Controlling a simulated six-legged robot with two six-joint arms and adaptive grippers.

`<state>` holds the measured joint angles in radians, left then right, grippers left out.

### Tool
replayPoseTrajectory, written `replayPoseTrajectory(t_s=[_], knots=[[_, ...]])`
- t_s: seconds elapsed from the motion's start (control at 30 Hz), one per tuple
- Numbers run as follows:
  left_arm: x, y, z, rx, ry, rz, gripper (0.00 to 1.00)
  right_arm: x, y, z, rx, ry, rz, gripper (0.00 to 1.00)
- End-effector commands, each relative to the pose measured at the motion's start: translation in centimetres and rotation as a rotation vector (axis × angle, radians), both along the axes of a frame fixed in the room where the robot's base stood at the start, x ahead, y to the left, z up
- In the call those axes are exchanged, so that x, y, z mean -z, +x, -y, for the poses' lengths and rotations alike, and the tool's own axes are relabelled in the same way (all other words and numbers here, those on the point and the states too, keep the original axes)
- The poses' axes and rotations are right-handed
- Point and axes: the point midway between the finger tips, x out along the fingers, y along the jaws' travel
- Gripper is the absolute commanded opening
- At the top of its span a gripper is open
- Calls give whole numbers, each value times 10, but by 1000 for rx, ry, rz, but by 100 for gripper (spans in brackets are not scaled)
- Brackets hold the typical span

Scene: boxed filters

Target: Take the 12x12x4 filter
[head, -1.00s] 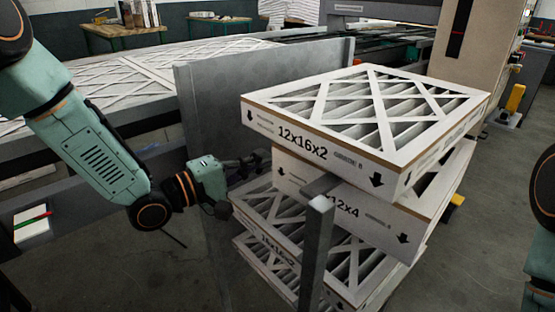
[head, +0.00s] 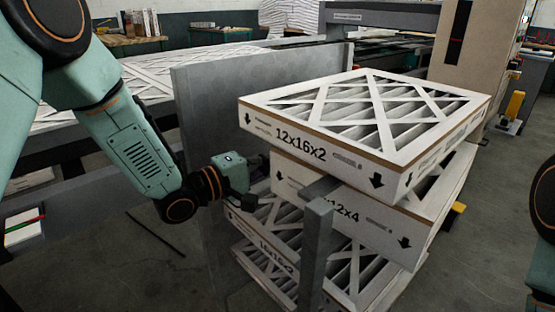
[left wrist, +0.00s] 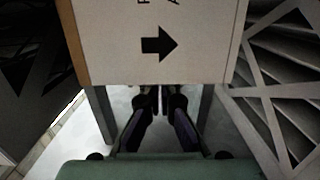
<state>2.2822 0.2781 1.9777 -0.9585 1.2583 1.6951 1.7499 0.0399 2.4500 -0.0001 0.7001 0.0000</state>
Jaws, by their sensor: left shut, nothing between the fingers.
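The filter whose label shows as "12x4" (head: 290,178) lies second from the top in a stack, part of its label hidden behind a grey post. A 12x16x2 filter (head: 300,137) lies on top of it. My left gripper (head: 261,163) is at the left end of the "12x4" filter, its fingertips mostly hidden in the head view. In the left wrist view the fingers (left wrist: 160,98) are shut and empty, close to the edge of a white box face with a black arrow (left wrist: 150,60). I cannot tell whether they touch it. My right gripper is out of view.
More lattice-faced filters (head: 283,222) lie lower in the stack. A grey upright post (head: 316,255) stands in front, and a grey panel (head: 215,110) stands behind to the left. A conveyor with filters (head: 150,88) runs behind. Floor at the right is open.

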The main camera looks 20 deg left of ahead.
Motion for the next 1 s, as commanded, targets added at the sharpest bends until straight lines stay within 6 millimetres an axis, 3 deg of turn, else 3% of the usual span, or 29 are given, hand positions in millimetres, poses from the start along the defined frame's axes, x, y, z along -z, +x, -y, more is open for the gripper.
replayPoseTrajectory(t_s=[0.23, 1.0], knots=[[-1, -8, 16, 3, 1, -3, 0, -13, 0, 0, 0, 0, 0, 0], [-1, -12, 14, 1, 1, -1, 0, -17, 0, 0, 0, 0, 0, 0]])
